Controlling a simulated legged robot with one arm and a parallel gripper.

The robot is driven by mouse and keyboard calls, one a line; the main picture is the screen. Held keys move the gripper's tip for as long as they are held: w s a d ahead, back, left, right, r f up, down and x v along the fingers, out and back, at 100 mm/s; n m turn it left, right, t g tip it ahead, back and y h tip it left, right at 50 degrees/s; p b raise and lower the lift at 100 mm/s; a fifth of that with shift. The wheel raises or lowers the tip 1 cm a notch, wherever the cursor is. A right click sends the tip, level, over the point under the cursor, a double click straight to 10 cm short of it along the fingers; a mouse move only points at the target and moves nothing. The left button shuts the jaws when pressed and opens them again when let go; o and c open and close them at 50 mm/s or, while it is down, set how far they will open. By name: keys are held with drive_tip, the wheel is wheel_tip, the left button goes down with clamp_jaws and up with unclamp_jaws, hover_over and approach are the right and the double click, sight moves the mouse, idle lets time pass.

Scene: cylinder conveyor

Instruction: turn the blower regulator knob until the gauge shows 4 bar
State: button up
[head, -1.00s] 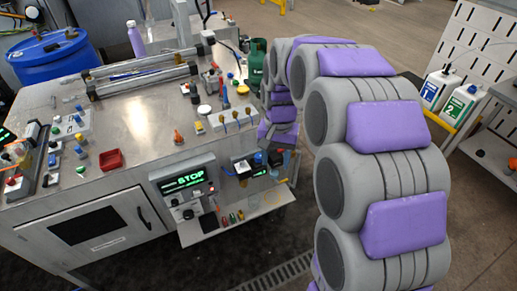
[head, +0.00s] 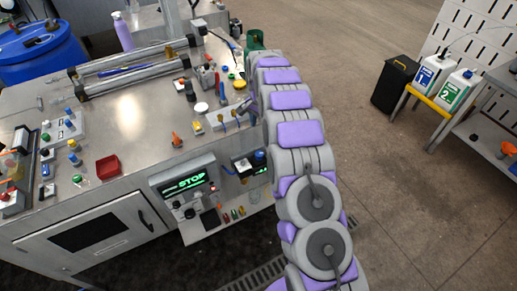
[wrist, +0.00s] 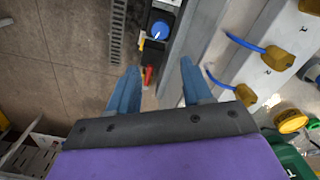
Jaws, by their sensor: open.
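The regulator unit (head: 241,170) is a dark box on the right front of the steel bench, partly behind my arm. A blue knob (head: 260,155) sits on it, with a small green readout (head: 262,170) too small to read. In the wrist view, the blue knob (wrist: 161,29) is at the top, beyond the fingertips and apart from them. My gripper (wrist: 159,66) is open and empty, with its two blue fingers spread wide. In the head view its fingers cannot be made out.
A panel reading STOP (head: 184,182) is left of the regulator. Yellow fittings with blue hoses (wrist: 279,58) lie right of my fingers in the wrist view. The bench top (head: 130,125) carries a red tray (head: 108,166) and cylinders.

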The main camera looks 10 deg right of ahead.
sight(259, 153)
wheel_tip(259, 153, down, 18)
drive_tip(key=shift+r+b, duration=0.2)
drive_tip(key=shift+b, duration=0.9)
drive_tip(key=shift+a, duration=0.1)
drive_tip(key=c, duration=0.8)
